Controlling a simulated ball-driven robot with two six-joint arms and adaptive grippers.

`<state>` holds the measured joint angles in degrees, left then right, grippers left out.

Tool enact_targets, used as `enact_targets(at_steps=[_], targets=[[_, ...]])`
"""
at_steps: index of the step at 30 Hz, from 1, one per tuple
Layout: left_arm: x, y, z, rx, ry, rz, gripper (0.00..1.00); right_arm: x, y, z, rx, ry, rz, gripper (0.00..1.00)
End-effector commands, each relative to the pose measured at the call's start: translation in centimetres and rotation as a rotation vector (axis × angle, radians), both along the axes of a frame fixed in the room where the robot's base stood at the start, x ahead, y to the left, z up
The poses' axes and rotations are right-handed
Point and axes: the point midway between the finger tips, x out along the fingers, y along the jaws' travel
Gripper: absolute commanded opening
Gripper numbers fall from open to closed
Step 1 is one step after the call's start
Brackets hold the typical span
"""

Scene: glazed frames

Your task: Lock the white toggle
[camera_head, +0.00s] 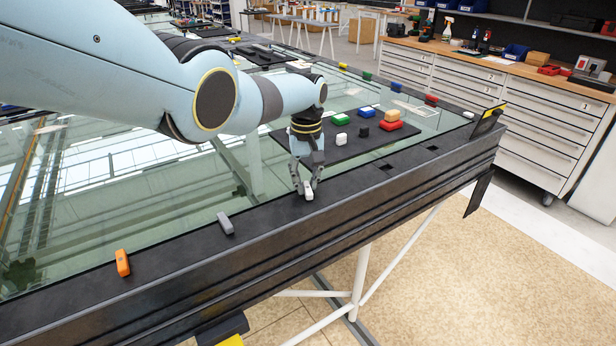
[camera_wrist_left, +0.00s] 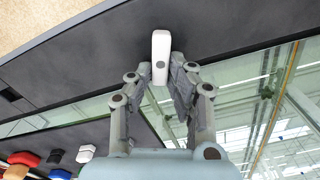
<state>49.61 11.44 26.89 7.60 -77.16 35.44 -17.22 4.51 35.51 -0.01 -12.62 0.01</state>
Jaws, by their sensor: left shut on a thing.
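The white toggle (camera_head: 308,190) sits on the dark frame rail of the glazed panel, near the middle of the head view. It also shows at the top of the left wrist view (camera_wrist_left: 161,58), its long side pointing away from the gripper. My left gripper (camera_head: 302,188) reaches down to the rail from above, its fingers shut on the toggle. In the left wrist view its fingertips (camera_wrist_left: 165,72) lie on either side of the toggle's near end. The orange toggle (camera_head: 122,263) and grey toggle (camera_head: 226,223) sit further left on the same rail. My right gripper is not in view.
A black mat (camera_head: 345,153) on the glass behind the gripper holds several coloured blocks, including a green one (camera_head: 341,120) and a red one (camera_head: 390,126). More coloured toggles line the far rail. A workbench with drawers (camera_head: 480,90) stands at the right.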

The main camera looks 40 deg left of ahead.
Motion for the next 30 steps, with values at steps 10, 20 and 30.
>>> enact_targets(at_steps=[10, 20, 30], targets=[[-0.3, 0.3, 0.1, 0.001, -0.002, 0.262, 0.0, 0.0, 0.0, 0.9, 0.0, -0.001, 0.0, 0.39], [-0.4, 0.4, 0.0, 0.001, -0.002, 0.388, 0.0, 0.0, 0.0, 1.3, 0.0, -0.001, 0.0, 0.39], [-0.5, 0.4, 0.0, 0.001, -0.002, 0.413, 0.0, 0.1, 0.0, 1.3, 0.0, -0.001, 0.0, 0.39]])
